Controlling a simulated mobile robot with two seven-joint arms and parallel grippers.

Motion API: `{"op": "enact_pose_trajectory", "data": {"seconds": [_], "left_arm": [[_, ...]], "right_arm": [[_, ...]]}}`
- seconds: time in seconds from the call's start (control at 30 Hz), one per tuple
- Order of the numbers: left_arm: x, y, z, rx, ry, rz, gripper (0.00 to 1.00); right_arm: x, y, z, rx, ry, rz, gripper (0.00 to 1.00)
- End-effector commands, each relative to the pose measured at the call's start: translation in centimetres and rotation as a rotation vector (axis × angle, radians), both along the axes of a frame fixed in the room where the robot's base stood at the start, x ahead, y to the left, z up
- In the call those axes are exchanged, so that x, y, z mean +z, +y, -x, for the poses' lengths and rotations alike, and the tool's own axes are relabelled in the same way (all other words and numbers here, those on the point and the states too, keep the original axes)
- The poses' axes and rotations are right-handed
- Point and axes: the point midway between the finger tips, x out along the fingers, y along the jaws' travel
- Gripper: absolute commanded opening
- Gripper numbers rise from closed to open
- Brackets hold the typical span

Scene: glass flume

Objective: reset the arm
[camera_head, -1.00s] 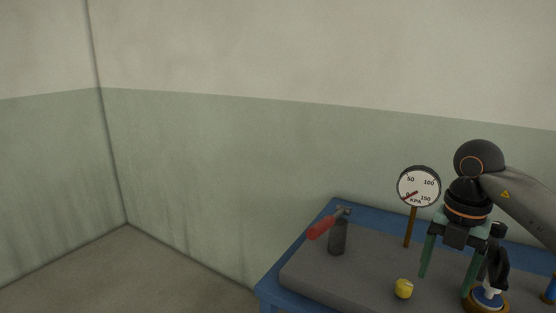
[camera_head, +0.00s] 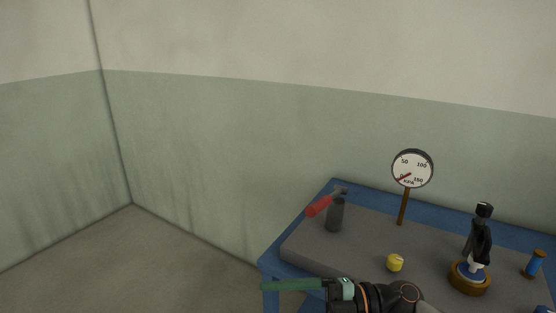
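My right gripper (camera_head: 264,286) shows at the bottom centre, seen side-on with its green finger pointing left, low at the table's front edge. One finger covers the other, so I cannot tell its opening; nothing shows at its tip. Its arm comes in from the bottom right. My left gripper is not in view. Behind the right gripper stands a blue table (camera_head: 268,264) with a grey top (camera_head: 363,236).
Bare floor lies left.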

Motion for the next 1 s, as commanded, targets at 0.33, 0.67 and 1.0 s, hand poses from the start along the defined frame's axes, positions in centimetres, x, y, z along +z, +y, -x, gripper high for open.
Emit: {"op": "enact_pose_trajectory", "data": {"seconds": [0.33, 0.67, 1.0], "left_arm": [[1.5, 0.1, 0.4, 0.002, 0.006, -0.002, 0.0], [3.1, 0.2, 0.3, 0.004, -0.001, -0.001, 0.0], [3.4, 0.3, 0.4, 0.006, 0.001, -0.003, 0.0]], "right_arm": [[-3.5, -4.9, -4.1, -0.689, 0.439, -0.47, 0.77], [-21.2, -14.3, 3.2, -1.36, 1.055, -0.313, 0.77], [-28.9, -16.7, 13.1, -1.552, 1.383, -0.084, 0.77]]}}
